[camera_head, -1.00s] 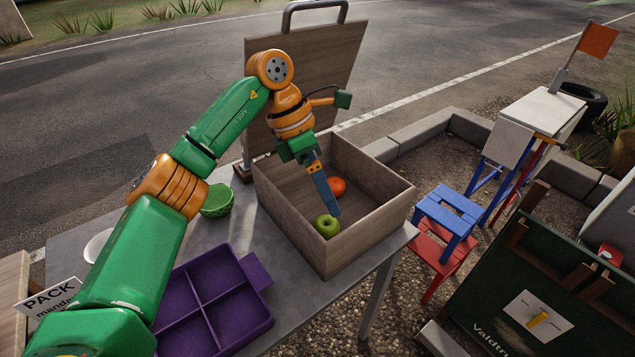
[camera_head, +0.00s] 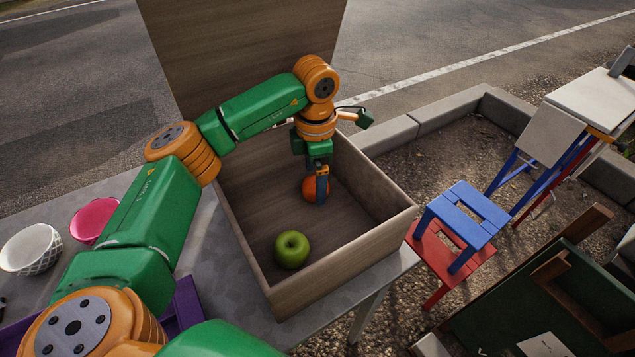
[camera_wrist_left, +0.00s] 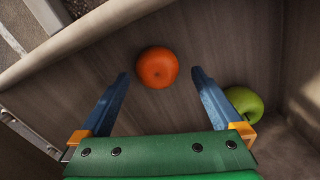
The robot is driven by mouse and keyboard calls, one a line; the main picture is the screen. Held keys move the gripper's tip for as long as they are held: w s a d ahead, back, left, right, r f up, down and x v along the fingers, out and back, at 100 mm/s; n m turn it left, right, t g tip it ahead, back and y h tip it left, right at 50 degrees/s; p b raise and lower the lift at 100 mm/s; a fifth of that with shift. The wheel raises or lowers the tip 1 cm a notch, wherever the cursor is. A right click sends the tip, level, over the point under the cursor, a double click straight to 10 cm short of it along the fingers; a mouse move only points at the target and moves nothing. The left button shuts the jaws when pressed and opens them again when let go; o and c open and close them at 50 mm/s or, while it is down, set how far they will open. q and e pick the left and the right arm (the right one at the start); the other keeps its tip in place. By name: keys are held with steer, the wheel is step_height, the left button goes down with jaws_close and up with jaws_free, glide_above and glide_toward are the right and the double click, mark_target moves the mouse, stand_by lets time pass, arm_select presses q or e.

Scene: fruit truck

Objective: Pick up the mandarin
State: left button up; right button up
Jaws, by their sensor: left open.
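The orange mandarin (camera_head: 312,188) lies on the floor of the wooden box (camera_head: 347,275), partly hidden behind my left gripper in the head view. My left gripper (camera_head: 321,200) points down inside the box, close to the mandarin. In the left wrist view the mandarin (camera_wrist_left: 157,67) shows just beyond and between the two blue fingertips of my open left gripper (camera_wrist_left: 160,77). The fingers are apart and hold nothing. My right gripper is not in view.
A green apple (camera_head: 292,249) lies in the box near its front wall; it also shows beside the right finger in the left wrist view (camera_wrist_left: 244,104). The box walls surround the gripper. A pink bowl (camera_head: 93,220) and a white bowl (camera_head: 31,249) stand on the table at left.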

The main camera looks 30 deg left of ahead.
arm_select(q)
steer(key=shift+f, duration=0.8)
steer(key=shift+w+a+f, duration=0.1)
steer(key=shift+w+f, duration=0.2)
steer(key=shift+f, duration=0.1)
steer(key=shift+s+r, duration=0.1)
steer(key=c, duration=1.4)
